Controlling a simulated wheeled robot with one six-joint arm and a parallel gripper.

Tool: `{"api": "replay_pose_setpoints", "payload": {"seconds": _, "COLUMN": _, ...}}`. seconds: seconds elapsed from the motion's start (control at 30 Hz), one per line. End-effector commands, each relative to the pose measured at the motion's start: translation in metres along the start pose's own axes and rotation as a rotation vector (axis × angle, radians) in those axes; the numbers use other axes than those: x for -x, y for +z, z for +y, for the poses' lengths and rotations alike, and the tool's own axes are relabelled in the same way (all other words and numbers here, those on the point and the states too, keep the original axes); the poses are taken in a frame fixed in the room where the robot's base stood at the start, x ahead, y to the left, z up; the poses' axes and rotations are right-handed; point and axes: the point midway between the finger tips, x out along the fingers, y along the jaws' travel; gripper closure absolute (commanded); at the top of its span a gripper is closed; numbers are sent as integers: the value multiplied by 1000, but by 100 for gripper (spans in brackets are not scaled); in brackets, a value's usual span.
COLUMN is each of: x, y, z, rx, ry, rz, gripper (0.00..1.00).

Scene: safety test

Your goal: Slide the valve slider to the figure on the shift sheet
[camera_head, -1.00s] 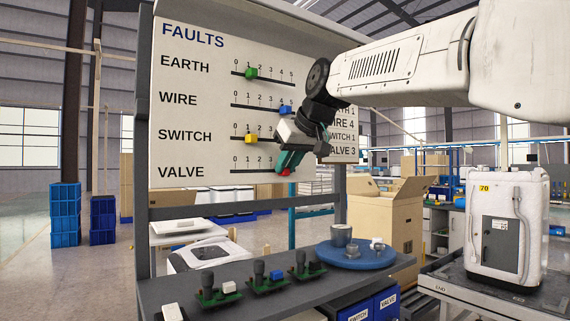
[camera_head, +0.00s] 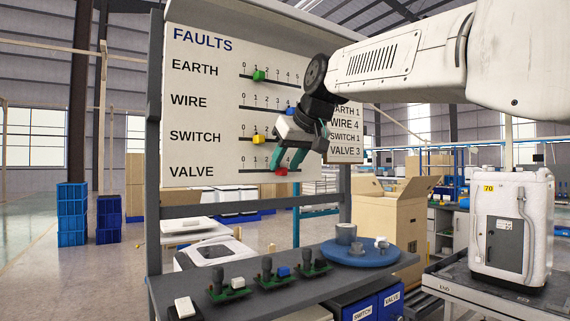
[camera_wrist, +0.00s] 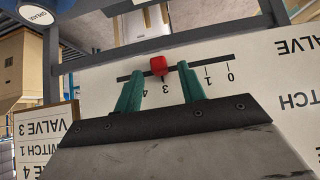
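The red valve slider (camera_head: 281,172) sits on the lowest track of the faults board (camera_head: 205,95), at about the 3 mark. The wrist view shows the board upside down, with the red slider (camera_wrist: 158,65) next to the 3. My gripper (camera_head: 283,165) is at the valve track. Its green fingers (camera_wrist: 160,72) stand open, one on each side of the slider, with a visible gap on both sides. One finger hides the 2 in the wrist view. The shift sheet (camera_head: 345,150) at the board's right reads VALVE 3, SWITCH 1, WIRE 4; its top line is partly hidden.
The green earth slider (camera_head: 259,75) is near 1 and the yellow switch slider (camera_head: 258,139) near 1. Below, a grey shelf (camera_head: 215,310) holds small devices and a blue round tray (camera_head: 345,257).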

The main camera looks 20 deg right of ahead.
Motion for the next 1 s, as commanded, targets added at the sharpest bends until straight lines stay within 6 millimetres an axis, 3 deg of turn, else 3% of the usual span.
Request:
{"api": "replay_pose_setpoints", "payload": {"seconds": 0.2, "x": 40, "y": 0, "z": 0, "rx": -1, "ry": 2, "rz": 4, "gripper": 60}}
{"api": "replay_pose_setpoints", "payload": {"seconds": 0.4, "x": 63, "y": 0, "z": 0, "rx": 0, "ry": 1, "rz": 3, "gripper": 60}}
{"api": "replay_pose_setpoints", "payload": {"seconds": 1.0, "x": 68, "y": 0, "z": 0, "rx": -8, "ry": 0, "rz": 1, "gripper": 60}}
